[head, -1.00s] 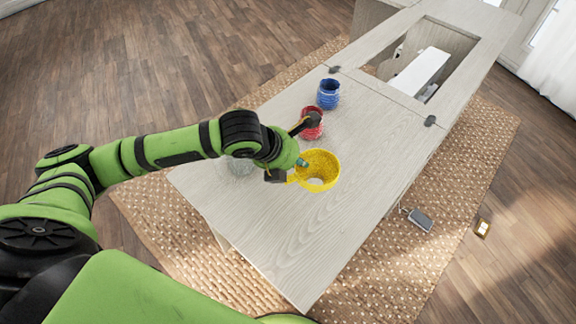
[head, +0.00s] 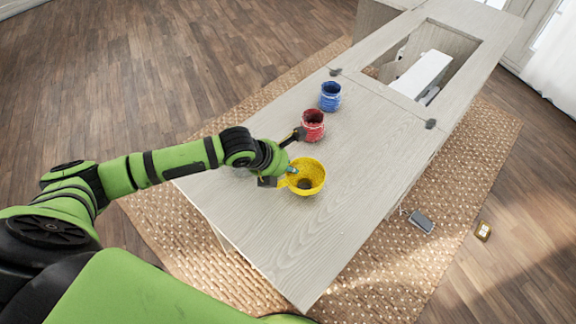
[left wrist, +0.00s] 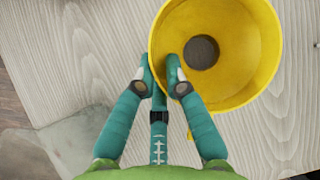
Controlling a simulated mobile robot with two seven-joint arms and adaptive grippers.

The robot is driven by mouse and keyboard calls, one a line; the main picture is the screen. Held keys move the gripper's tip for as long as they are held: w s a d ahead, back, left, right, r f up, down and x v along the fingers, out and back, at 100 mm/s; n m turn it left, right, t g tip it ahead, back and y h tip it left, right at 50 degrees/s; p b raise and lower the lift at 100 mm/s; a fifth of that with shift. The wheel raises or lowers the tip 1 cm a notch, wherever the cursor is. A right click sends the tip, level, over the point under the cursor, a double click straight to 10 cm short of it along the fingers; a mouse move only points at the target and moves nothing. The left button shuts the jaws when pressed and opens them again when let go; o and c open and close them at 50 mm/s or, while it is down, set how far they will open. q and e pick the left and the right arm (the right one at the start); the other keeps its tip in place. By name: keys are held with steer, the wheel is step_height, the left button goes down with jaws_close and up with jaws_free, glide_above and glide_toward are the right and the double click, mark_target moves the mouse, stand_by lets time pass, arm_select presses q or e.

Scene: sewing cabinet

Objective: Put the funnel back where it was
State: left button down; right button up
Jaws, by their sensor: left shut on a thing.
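The yellow funnel (head: 308,170) is above the near half of the cabinet top (head: 330,235), with its wide mouth facing up. My left gripper (head: 284,174) comes in from the left and is shut on the funnel's near side. In the left wrist view the gripper's teal fingertips (left wrist: 162,76) pinch the side of the funnel (left wrist: 262,50), and a dark round opening shows inside it. I cannot tell whether the funnel touches the top or hangs just above it. My right gripper is not in view.
A red pot (head: 313,128) stands close behind my left gripper, and a blue pot (head: 330,98) stands farther back. A clear, glassy shape (left wrist: 40,150) shows at the lower left of the wrist view. The cabinet top to the funnel's right is clear. The rectangular opening lies beyond.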

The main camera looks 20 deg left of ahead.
arm_select(q)
steer(key=c, duration=1.3)
jaws_free()
steer(key=shift+f, duration=0.1)
steer(key=shift+r, duration=0.25)
steer(key=v, duration=1.2)
steer(key=shift+f, duration=0.1)
